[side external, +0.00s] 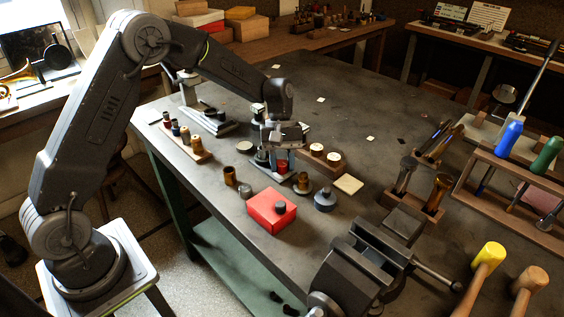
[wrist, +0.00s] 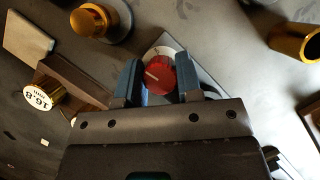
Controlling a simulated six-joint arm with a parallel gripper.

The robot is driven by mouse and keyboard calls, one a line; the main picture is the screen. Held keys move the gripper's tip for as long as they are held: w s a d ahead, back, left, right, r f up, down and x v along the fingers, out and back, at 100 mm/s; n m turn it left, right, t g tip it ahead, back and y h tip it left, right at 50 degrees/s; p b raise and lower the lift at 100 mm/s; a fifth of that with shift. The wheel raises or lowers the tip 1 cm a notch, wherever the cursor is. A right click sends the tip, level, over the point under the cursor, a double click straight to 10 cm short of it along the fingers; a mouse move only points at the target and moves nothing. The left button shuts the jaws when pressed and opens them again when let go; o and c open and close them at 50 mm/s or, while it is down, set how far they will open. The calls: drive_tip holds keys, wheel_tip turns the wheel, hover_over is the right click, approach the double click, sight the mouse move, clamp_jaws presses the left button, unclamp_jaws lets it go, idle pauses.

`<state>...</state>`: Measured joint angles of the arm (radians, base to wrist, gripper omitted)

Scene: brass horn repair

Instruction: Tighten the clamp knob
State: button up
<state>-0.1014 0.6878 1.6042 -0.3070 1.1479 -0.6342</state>
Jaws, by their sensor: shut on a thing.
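The clamp knob is a red round knob with a pale line on its top (wrist: 160,76), set on a grey metal base plate (wrist: 166,41). It also shows as a small red spot in the side external view (side external: 281,166). My gripper (wrist: 161,80) points down over it, with one blue-grey finger on each side, shut on the knob. In the side external view my gripper (side external: 282,160) is low over the bench among small parts. The lower part of the knob is hidden by my gripper body.
A brass cylinder on a round base (wrist: 92,20) and a wooden block with a labelled brass piece (wrist: 43,97) stand close by. A red box (side external: 271,211), a vise (side external: 362,262) and tool racks (side external: 528,172) stand on the bench.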

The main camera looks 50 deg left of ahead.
drive_tip(key=o, duration=0.9)
drive_tip(key=shift+o, duration=0.2)
drive_tip(key=v, duration=1.4)
drive_tip(key=shift+f, duration=0.1)
